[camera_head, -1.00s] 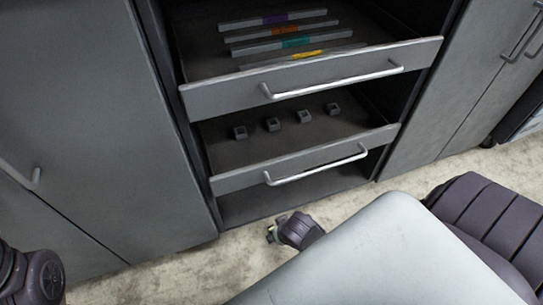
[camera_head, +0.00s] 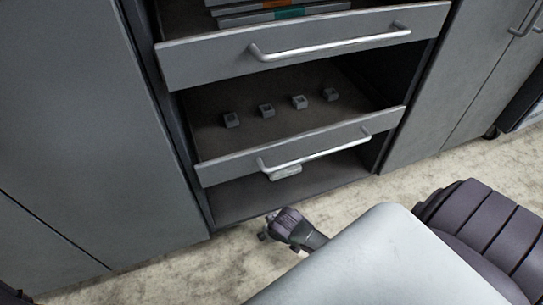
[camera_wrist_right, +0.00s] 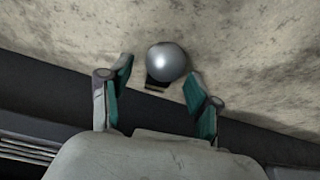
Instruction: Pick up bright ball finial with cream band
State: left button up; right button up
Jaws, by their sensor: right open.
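In the right wrist view a shiny silver ball (camera_wrist_right: 167,61) shows between and just beyond my right gripper's fingertips, against the beige floor. A small dark piece shows at its lower left edge. No cream band can be made out. My right gripper (camera_wrist_right: 158,80) is open, with one teal-padded finger on each side of the ball, apart from it. In the head view my right gripper (camera_head: 268,228) is low in front of the cabinet, and the ball cannot be made out there. My left gripper is not in view.
A lower drawer (camera_head: 300,150) stands open with several small grey square holders (camera_head: 266,110). Above it an open drawer (camera_head: 300,48) holds labelled bars. A pale block-like item (camera_head: 286,172) shows under the lower handle.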

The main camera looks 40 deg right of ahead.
jog(key=shift+w+f, duration=0.1)
grip_shut()
dwell(0.3)
